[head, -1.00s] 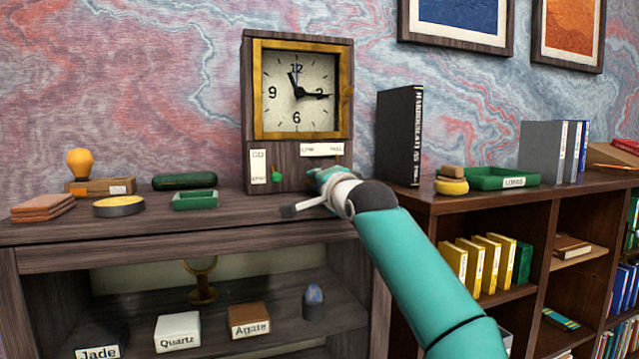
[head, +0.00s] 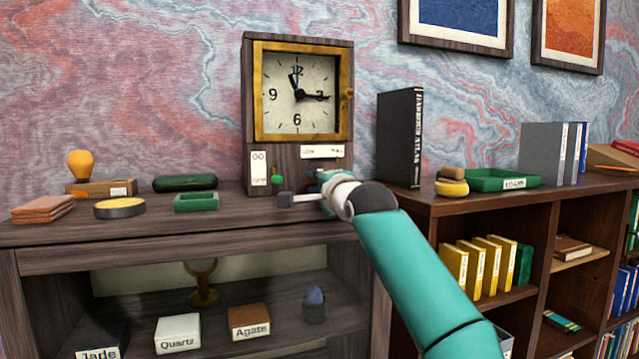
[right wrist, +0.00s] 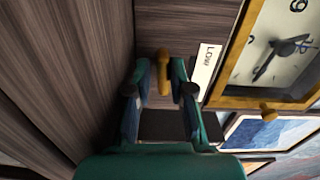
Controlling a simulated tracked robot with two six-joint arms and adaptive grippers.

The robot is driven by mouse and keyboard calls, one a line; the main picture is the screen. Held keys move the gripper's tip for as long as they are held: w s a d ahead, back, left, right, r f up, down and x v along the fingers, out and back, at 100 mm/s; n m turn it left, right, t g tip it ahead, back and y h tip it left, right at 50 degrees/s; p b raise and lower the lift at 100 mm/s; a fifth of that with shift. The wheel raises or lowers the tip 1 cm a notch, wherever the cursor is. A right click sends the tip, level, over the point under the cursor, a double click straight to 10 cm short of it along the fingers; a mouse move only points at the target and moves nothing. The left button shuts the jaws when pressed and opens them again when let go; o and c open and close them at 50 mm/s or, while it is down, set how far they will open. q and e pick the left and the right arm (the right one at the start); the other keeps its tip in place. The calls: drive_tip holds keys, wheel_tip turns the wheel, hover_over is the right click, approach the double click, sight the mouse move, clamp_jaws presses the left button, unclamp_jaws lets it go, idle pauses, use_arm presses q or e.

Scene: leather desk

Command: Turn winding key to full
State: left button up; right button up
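The wooden clock (head: 298,120) stands on the left cabinet, with a white dial and a gold frame. Below the dial is a white label strip (head: 322,151); in the right wrist view its end reads LOW (right wrist: 207,62). The brass winding key (right wrist: 164,73) sticks out of the clock's lower front. My right gripper (right wrist: 163,80) is at the key, one finger on each side. Narrow gaps seem to show between the fingers and the key, so the gripper looks open around it. In the head view the gripper (head: 316,187) hides the key. My left gripper is out of view.
A green knob (head: 278,179) and a GO label (head: 259,168) are on the clock's lower left front. A green open tray (head: 195,201) lies left of the clock. A tall black book (head: 399,137) stands to the right, behind my right arm.

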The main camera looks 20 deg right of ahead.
drive_tip(key=shift+o, duration=1.3)
drive_tip(key=shift+w+a+f, duration=0.1)
drive_tip(key=shift+w+f, duration=0.05)
drive_tip(key=shift+f, duration=0.05)
drive_tip(key=shift+s+r, duration=0.1)
drive_tip(key=shift+s, duration=0.15)
drive_tip(key=shift+s+d+r, duration=0.1)
drive_tip(key=shift+s+d, duration=0.1)
drive_tip(key=shift+s, duration=0.2)
drive_tip(key=s, duration=1.1)
